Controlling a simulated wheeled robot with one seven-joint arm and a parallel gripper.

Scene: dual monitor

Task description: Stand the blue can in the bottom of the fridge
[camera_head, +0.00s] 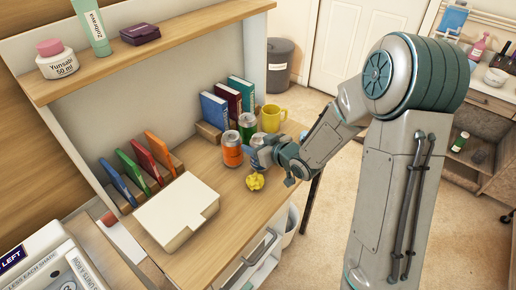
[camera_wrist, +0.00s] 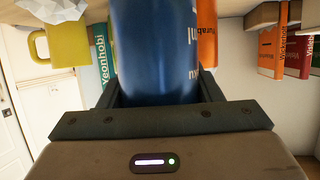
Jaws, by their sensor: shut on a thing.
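The blue can (camera_wrist: 155,50) fills the middle of the wrist view, between the two dark fingers. My gripper (camera_wrist: 158,95) is shut on it. In the head view my gripper (camera_head: 268,153) is at the desk's right side, and the blue can (camera_head: 257,141) shows only in part beside the orange can (camera_head: 232,150). I cannot tell whether the can touches the desk. The wrist view appears upside down. No fridge is clearly recognisable in these views.
A green can (camera_head: 247,127) and a yellow mug (camera_head: 274,118) stand behind the gripper. Crumpled yellow paper (camera_head: 255,181) lies in front. Books (camera_head: 214,110) line the desk's back. A white box (camera_head: 177,212) lies to the left. Open floor (camera_head: 325,200) is right of the desk.

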